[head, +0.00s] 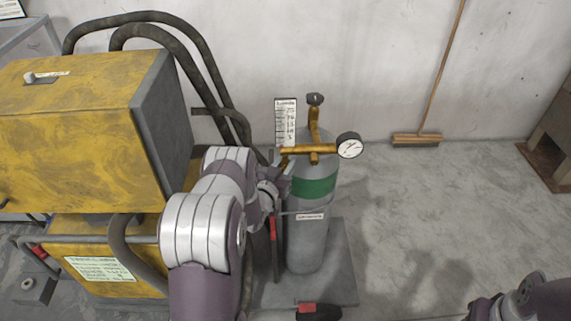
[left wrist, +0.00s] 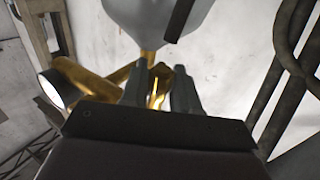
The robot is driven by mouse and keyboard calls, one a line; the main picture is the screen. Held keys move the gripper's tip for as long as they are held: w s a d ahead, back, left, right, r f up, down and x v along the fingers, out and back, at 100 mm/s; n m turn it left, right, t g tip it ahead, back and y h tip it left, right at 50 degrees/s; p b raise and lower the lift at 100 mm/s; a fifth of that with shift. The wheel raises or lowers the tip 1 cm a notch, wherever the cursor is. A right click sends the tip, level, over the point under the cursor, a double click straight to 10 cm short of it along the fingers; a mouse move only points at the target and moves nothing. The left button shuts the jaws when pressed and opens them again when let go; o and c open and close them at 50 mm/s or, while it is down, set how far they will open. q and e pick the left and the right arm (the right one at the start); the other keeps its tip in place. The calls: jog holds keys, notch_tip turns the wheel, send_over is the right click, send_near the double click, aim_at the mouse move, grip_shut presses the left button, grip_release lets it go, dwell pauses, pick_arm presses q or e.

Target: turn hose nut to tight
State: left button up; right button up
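The grey gas cylinder (head: 308,235) with a green band stands upright near the wall. Its brass regulator (head: 318,150) carries a round gauge (head: 349,146) on the right and reaches left to the hose-nut side. My left gripper (head: 284,165) is at that left end, partly hidden by my own arm. In the left wrist view its two fingers (left wrist: 160,82) stand apart, with brass fittings (left wrist: 156,95) showing between and beyond them. Contact with the brass is not clear. I cannot pick out the nut itself. My right arm shows at the bottom right; its fingertips are not clear.
A yellow machine (head: 75,130) with dark hoses (head: 190,45) stands left of the cylinder. A scale card (head: 286,122) is behind the regulator. A broom (head: 417,139) leans on the wall. The floor right of the cylinder is clear.

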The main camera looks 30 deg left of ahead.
pick_arm(q)
grip_shut()
jog(key=n+y, duration=0.1)
jog(key=y, duration=0.1)
jog(key=n+y+b, duration=0.1)
jog(key=y, duration=0.1)
jog(key=shift+w+d+f+n+g, duration=0.1)
jog(key=shift+d+f+n+g, duration=0.05)
jog(key=shift+n+g, duration=0.15)
jog(key=shift+n+g+y+b, duration=0.4)
jog(key=shift+n+y+b, duration=0.25)
jog(key=shift+y, duration=0.35)
jog(key=shift+n+y, duration=0.25)
jog(key=shift+y, duration=0.05)
jog(key=o, duration=0.7)
grip_release()
jog(key=shift+o, duration=0.2)
jog(key=b+v, duration=0.1)
jog(key=v, duration=1.1)
jog(key=shift+s+r, duration=0.3)
jog(key=shift+s, duration=0.1)
